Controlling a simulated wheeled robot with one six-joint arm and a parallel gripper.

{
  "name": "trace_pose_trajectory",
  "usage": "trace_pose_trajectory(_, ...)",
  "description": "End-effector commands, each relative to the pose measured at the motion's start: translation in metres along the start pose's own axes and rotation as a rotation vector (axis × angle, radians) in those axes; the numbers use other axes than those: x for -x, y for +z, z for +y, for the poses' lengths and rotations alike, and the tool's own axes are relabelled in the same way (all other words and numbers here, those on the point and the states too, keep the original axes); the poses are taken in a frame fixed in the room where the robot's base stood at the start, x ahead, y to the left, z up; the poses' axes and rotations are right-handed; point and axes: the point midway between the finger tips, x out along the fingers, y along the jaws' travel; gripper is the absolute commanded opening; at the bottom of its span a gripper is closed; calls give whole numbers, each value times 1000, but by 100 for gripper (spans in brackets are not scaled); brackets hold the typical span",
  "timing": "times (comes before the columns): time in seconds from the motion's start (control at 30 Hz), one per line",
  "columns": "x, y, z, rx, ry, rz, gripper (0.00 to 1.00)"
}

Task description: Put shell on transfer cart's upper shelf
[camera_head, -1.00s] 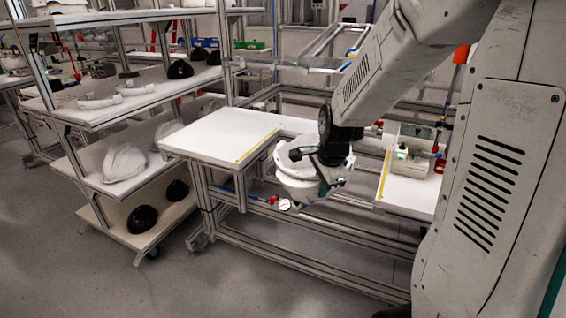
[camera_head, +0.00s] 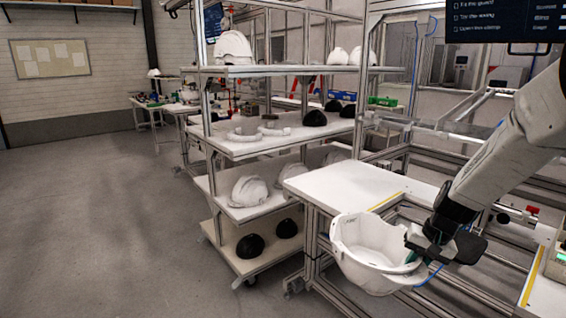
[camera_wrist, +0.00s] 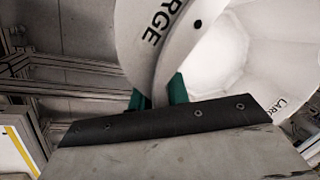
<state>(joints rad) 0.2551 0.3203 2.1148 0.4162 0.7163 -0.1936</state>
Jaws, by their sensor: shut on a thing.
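My gripper (camera_head: 418,254) is shut on the rim of a white helmet shell (camera_head: 362,247), which hangs with its open hollow facing up in front of the white bench. In the wrist view the shell (camera_wrist: 222,52) fills the top, with "LARGE" lettering, and its edge sits between the green fingertips (camera_wrist: 160,93). The wheeled shelf cart (camera_head: 262,207) stands left of the bench with several levels. Its upper shelf (camera_head: 285,70) holds a white helmet (camera_head: 233,47) at the left end and two white helmets farther right.
The white bench (camera_head: 345,185) with a yellow strip is just behind the shell. Lower cart levels hold black shells (camera_head: 250,246), a white shell (camera_head: 249,191) and white bands (camera_head: 250,134). The floor (camera_head: 110,220) at left is clear.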

Motion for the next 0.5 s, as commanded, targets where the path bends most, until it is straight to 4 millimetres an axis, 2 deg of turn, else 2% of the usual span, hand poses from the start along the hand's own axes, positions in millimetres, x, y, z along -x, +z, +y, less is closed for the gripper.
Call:
trace_pose_trajectory(0.03,-22,-4,-8,98,1,-36,0)
trace_pose_trajectory(0.13,-57,-9,-21,257,0,-79,0)
trace_pose_trajectory(0.3,-112,-5,-34,344,1,-101,0)
trace_pose_trajectory(0.4,-132,1,-36,355,1,-100,0)
trace_pose_trajectory(0.5,-140,6,-36,364,2,-101,0)
